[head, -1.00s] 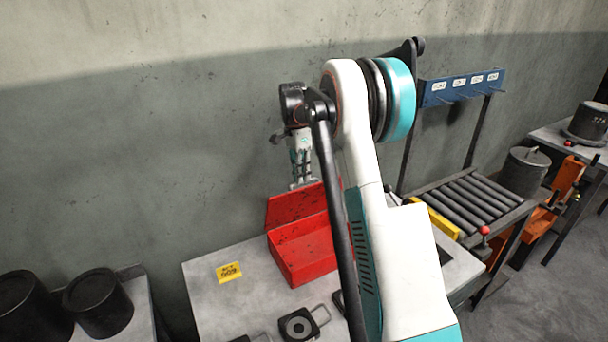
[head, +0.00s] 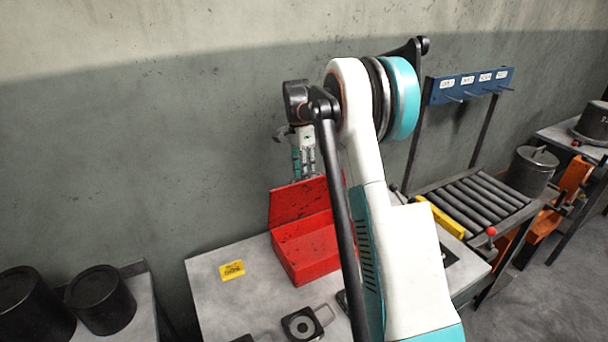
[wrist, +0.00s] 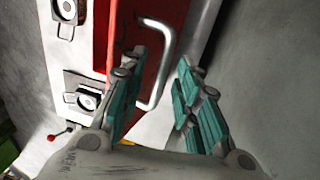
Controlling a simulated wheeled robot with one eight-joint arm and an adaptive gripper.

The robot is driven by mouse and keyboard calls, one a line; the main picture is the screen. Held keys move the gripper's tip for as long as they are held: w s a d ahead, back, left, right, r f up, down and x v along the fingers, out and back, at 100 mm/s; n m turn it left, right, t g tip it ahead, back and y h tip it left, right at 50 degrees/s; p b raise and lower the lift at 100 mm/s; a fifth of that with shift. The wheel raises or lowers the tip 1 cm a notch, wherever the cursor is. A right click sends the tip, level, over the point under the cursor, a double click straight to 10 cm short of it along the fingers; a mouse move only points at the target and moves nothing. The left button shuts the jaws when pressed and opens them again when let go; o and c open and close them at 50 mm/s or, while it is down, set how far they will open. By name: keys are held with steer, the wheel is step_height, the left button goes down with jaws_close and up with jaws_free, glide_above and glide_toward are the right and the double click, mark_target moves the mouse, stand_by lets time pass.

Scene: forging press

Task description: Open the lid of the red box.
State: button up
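The red box (head: 305,258) stands on the grey table against the wall. Its red lid (head: 298,203) is raised at the back and stands steeply tilted, close to upright. My gripper (head: 305,178) is just above and behind the lid's upper edge in the head view. In the wrist view the box's metal handle (wrist: 165,65) shows beside the red surface. My gripper (wrist: 160,85) is open there, with its teal fingers apart and the lower end of the handle in the gap between them. Whether a finger touches the handle or lid cannot be told.
A yellow sign (head: 232,270) lies left of the box. A dark block with a ring (head: 301,324) lies in front of it. Dark cylinders (head: 104,300) stand on another table at left. A roller table (head: 470,205) is at right. My arm hides the box's right side.

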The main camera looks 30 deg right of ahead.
step_height(320, 180, up, 11)
steer(key=w, duration=0.2)
steer(key=shift+w+f, duration=0.2)
steer(key=shift+w, duration=0.1)
stand_by(0.3)
steer(key=s+a+r+n+t+h+b, duration=0.1)
steer(key=s+a+r+n+t+b, duration=0.1)
steer(key=s+a+n, duration=0.45)
steer(key=s+a+r+n+t+b, duration=0.2)
steer(key=s+a+n+t+b, duration=0.1)
steer(key=s+a, duration=0.65)
steer(key=s+a+f+n+t+b, duration=0.2)
steer(key=s+a+f+n, duration=0.2)
steer(key=s+f, duration=0.3)
steer(key=s+a+f+n+t+b, duration=0.2)
steer(key=s+a+f+n, duration=0.3)
steer(key=s, duration=0.7)
step_height(320, 180, down, 3)
steer(key=shift+r+y, duration=0.2)
steer(key=shift+y, duration=0.2)
